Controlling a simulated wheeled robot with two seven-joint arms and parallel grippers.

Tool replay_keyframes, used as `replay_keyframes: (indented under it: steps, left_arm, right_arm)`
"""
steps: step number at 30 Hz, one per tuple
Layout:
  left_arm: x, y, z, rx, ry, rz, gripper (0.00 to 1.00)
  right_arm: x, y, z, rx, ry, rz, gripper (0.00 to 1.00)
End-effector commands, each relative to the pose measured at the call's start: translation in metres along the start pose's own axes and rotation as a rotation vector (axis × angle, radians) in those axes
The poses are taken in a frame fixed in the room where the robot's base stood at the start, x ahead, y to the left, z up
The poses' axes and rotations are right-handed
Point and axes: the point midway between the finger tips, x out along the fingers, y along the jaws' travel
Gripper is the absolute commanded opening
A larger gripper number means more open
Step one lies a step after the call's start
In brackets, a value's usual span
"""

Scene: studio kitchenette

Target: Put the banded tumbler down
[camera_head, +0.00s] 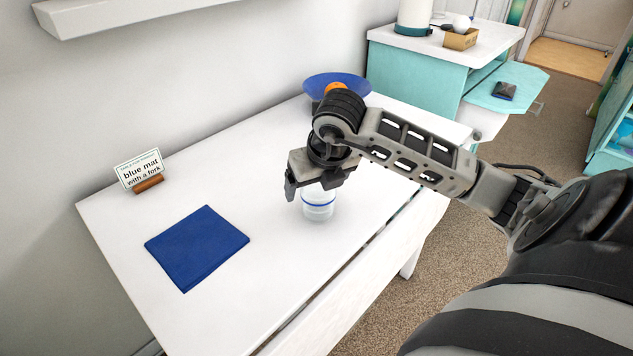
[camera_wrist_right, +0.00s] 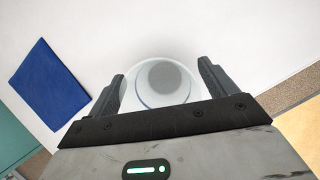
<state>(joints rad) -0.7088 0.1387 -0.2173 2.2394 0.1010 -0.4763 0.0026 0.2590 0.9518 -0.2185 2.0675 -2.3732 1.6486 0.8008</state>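The banded tumbler (camera_head: 318,207) is a clear, whitish cup with a blue band near its top. It appears to stand upright on the white table, to the right of the blue mat. My right gripper (camera_head: 313,188) points down just above it, with its fingers spread. In the right wrist view the tumbler (camera_wrist_right: 160,85) shows from above between the two fingers (camera_wrist_right: 162,82). The fingers look wider apart than the tumbler, with a gap in the head view on its left side. My left gripper is not in view.
The blue mat (camera_head: 197,247) lies bare on the table (camera_head: 265,175). A sign (camera_head: 140,168) reading "blue mat with a fork" stands behind it. A blue bowl (camera_head: 336,82) with an orange fruit (camera_head: 334,88) sits at the far end. The table's front edge is close to the tumbler.

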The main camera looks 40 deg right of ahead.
Motion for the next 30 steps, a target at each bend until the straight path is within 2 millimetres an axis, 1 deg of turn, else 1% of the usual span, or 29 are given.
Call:
replay_keyframes:
  steps: [5,7,11,15,18,21,25,30]
  left_arm:
    - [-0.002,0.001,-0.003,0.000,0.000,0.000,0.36]
    - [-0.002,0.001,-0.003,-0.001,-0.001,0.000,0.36]
    - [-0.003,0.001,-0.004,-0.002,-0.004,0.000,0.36]
    - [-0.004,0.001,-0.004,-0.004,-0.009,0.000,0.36]
    - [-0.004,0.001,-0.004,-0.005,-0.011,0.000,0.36]
    - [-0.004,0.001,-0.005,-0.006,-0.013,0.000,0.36]
    - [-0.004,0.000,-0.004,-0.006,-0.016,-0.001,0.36]
    - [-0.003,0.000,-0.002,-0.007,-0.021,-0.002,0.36]
  right_arm:
    - [-0.006,0.000,0.002,0.000,-0.002,0.000,0.84]
    - [-0.014,0.000,0.002,-0.001,-0.004,0.000,0.84]
    - [-0.040,0.000,0.003,-0.002,-0.006,0.000,0.84]
    - [-0.072,0.000,0.003,-0.001,-0.007,0.000,0.84]
    - [-0.092,0.000,0.003,-0.001,-0.005,0.000,0.84]
    - [-0.107,0.000,0.003,0.000,-0.004,0.000,0.84]
    - [-0.119,0.000,0.002,0.001,-0.002,0.000,0.84]
    - [-0.123,0.000,0.001,0.000,0.000,0.000,0.84]
